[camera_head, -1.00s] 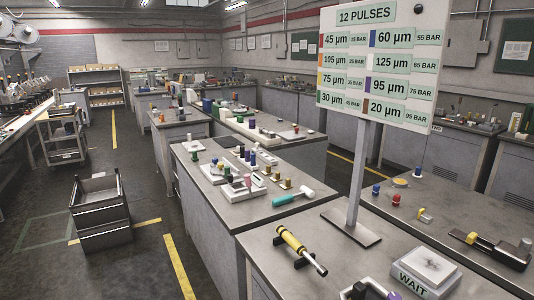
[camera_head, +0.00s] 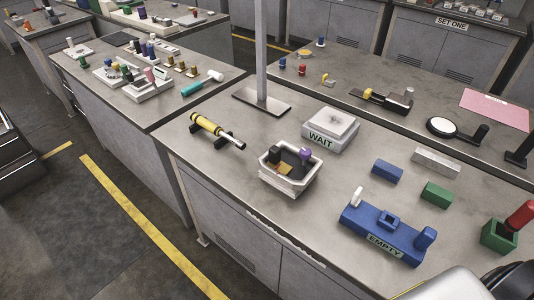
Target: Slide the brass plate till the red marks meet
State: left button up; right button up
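A small brass-coloured flat piece (camera_head: 285,168) lies in an open grey-white tray (camera_head: 287,190) near the front of the middle bench, between a black block and a purple knob. A dark slide-like fixture (camera_head: 384,100) farther back carries a yellow piece (camera_head: 368,93) and a grey cylinder. I cannot tell which of these is the brass plate. No red marks can be made out at this distance. Neither gripper shows. A pale rounded shape at the bottom right edge may be part of my arm.
A blue EMPTY fixture (camera_head: 384,228), a WAIT box (camera_head: 330,130), a yellow cylinder on a stand (camera_head: 210,128) and a green holder with a red piece (camera_head: 499,236) stand on this bench. Loose blue and green blocks lie among them. The sign post's base (camera_head: 261,102) stands behind.

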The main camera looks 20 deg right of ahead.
aim_at(275, 161)
jog(key=j+z, duration=0.15)
jog(key=j, duration=0.7)
jog(key=k+j+z, duration=0.2)
jog(key=j, duration=0.65)
jog(key=i, duration=0.05)
